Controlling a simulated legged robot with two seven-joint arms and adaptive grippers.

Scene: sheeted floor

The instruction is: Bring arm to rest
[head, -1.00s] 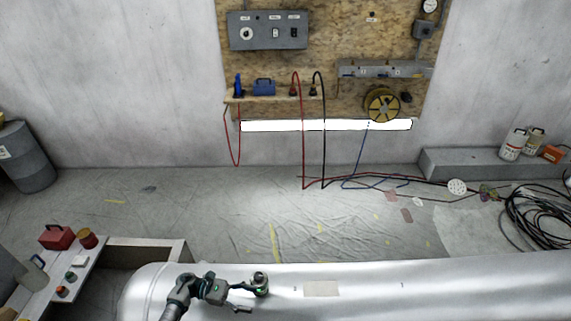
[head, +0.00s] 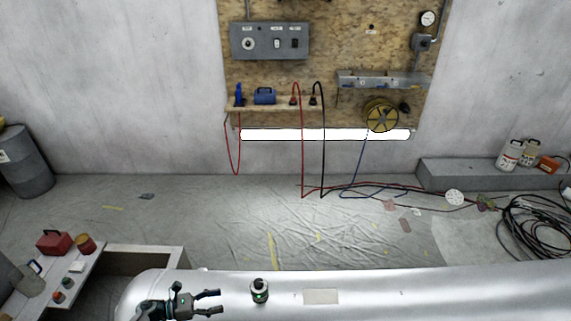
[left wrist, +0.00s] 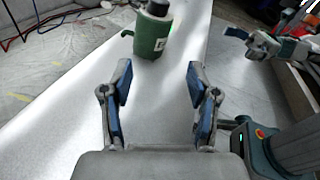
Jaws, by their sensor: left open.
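My left gripper (head: 215,302) is open and empty over the left part of a long silvery cylinder (head: 370,285). A small green canister with a dark top (head: 259,291) stands upright on the cylinder, a short way right of the fingertips and apart from them. In the left wrist view the green canister (left wrist: 150,32) shows beyond the two open, blue-padded fingers, with nothing between them. My right gripper (left wrist: 262,42) shows small at the upper right of that view; its jaw state is unclear. It is not in the head view.
A bench (head: 85,268) with a red box (head: 53,243) and small items stands at the left. A panel board (head: 330,60) hangs on the back wall, with red and black cables running to the floor. Coiled cable (head: 540,228) lies at right.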

